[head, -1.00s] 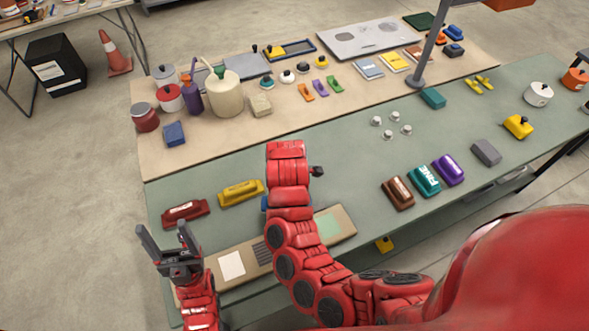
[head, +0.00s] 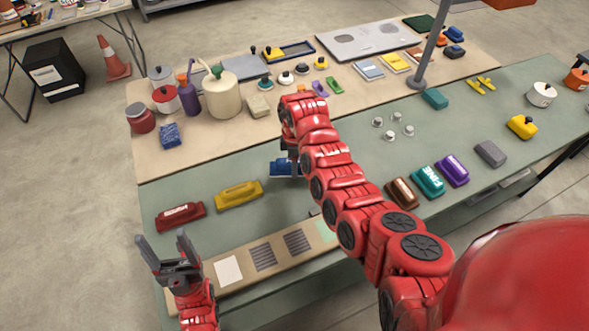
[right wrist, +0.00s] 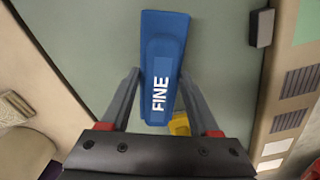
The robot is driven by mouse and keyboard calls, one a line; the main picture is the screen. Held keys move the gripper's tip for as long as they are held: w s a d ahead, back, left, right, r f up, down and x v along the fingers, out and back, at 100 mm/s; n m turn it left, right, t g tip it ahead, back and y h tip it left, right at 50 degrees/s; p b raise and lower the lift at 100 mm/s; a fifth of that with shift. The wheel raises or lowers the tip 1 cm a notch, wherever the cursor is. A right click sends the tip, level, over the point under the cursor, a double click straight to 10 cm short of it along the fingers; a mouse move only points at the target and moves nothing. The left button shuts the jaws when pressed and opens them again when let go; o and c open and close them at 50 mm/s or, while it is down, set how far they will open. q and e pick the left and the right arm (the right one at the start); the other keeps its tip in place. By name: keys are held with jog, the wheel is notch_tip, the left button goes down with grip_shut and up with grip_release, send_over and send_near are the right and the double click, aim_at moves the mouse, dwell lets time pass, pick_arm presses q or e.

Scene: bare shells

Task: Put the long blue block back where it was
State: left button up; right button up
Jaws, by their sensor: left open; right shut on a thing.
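The long blue block (head: 283,168), marked FINE, is in my right gripper (head: 291,153) over the green part of the bench, right of the yellow block (head: 239,194). In the right wrist view the blue block (right wrist: 163,50) lies lengthwise between the two fingers (right wrist: 160,85), which are shut on its sides. My right forearm hides part of it in the head view. I cannot tell how high it is above the bench. My left gripper (head: 166,247) is open and empty at the bench's front left, near the red block (head: 180,216).
A tan board with grey patches (head: 205,271) lies along the front edge. Brown, teal (head: 427,181) and purple blocks stand right of my right arm. Small white knobs (head: 394,117) sit behind them. Pots and a cream jug (head: 224,98) stand at the back left.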

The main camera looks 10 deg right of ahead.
jog(key=shift+s+f+p, duration=0.1)
jog(key=shift+f+p, duration=0.5)
jog(key=shift+f, duration=1.15)
jog(key=shift+f, duration=0.1)
jog(key=shift+f, duration=0.15)
jog(key=o, duration=1.2)
